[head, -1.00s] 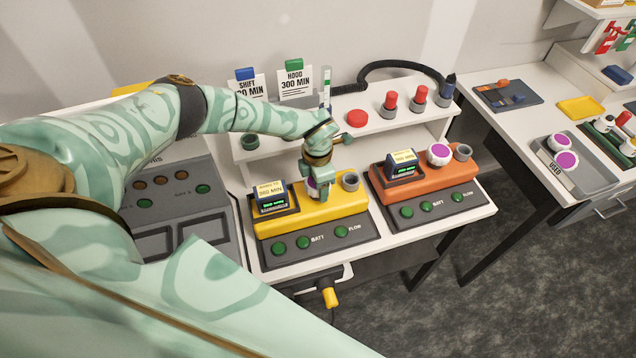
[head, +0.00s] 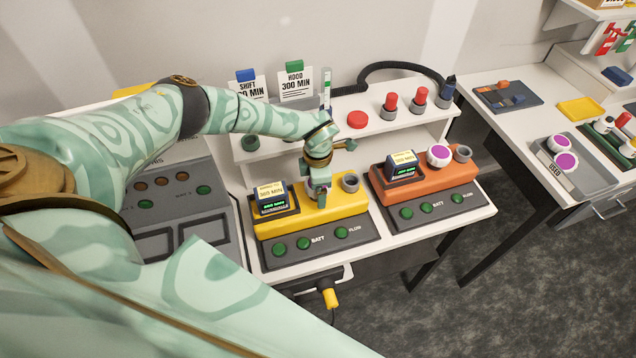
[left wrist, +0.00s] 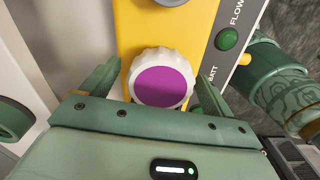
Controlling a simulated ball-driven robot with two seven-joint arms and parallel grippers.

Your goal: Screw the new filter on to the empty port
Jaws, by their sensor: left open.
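The white ribbed filter with a purple top (left wrist: 162,86) sits upright on the yellow unit (left wrist: 133,30). In the head view the filter is mostly hidden behind my gripper, and the yellow unit (head: 285,221) stands at the middle of the bench. My left gripper (head: 318,193) is over it, pointing down. In the left wrist view its open jaws (left wrist: 157,78) stand on either side of the filter, with gaps visible. The port under the filter is hidden. My right gripper is not in view.
A grey cylinder (head: 350,181) stands close beside the filter. An orange unit (head: 425,186) with a white and purple filter (head: 438,155) is to the right. A grey tray (head: 590,186) on the side table holds two more. A shelf (head: 290,150) rises behind.

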